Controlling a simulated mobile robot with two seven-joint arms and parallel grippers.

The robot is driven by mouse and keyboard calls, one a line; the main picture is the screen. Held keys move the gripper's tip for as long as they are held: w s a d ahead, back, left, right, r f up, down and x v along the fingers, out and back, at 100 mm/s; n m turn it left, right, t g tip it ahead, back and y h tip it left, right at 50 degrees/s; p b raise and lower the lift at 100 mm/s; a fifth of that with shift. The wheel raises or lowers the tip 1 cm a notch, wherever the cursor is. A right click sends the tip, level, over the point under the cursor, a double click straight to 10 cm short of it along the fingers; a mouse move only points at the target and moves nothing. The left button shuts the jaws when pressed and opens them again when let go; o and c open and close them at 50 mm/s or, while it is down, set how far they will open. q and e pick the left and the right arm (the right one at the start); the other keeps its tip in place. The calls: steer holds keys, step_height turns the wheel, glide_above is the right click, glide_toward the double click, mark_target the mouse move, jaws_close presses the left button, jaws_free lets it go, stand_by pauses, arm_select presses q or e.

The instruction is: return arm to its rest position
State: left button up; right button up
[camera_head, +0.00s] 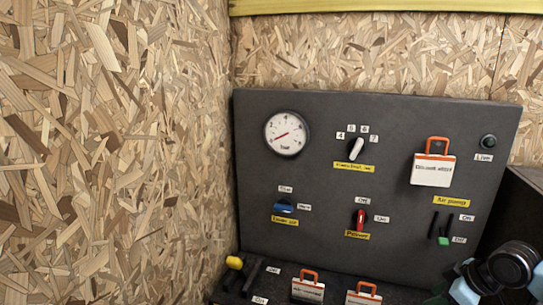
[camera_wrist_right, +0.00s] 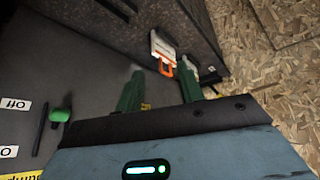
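My right arm (camera_head: 510,265) shows at the bottom right corner of the head view, by the panel's lower right edge. In the right wrist view, the two green fingers of my right gripper (camera_wrist_right: 160,90) stand apart with nothing held between them. A green-tipped lever (camera_wrist_right: 60,115) is to the left of the fingers and does not touch them. The same lever (camera_head: 443,240) shows beside the Off label in the head view. My left gripper is not in view.
A dark panel (camera_head: 330,210) carries a gauge (camera_head: 286,133), a black-and-white selector (camera_head: 356,148), a red switch (camera_head: 360,219) and an orange padlock with a white tag (camera_head: 432,170). Two more tagged padlocks are on the ledge below. A padlock tag (camera_wrist_right: 163,48) shows beyond the fingers. Chipboard walls (camera_head: 110,150) enclose the corner.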

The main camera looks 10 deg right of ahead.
steer(key=s+a+f+m+t, duration=0.1)
steer(key=s+a+f, duration=0.3)
steer(key=f, duration=0.6)
steer(key=s+a+f+m+t, duration=0.1)
steer(key=s+a+f, duration=0.3)
steer(key=f, duration=0.6)
steer(key=s+a+f+t, duration=0.1)
steer(key=s+a, duration=0.3)
steer(key=a, duration=0.5)
steer(key=s+a+f+m+t, duration=0.1)
steer(key=s+a+f, duration=0.3)
steer(key=a, duration=0.6)
steer(key=shift+s+a+f+m, duration=0.15)
steer(key=shift+s+a+m, duration=0.15)
steer(key=shift+s, duration=0.25)
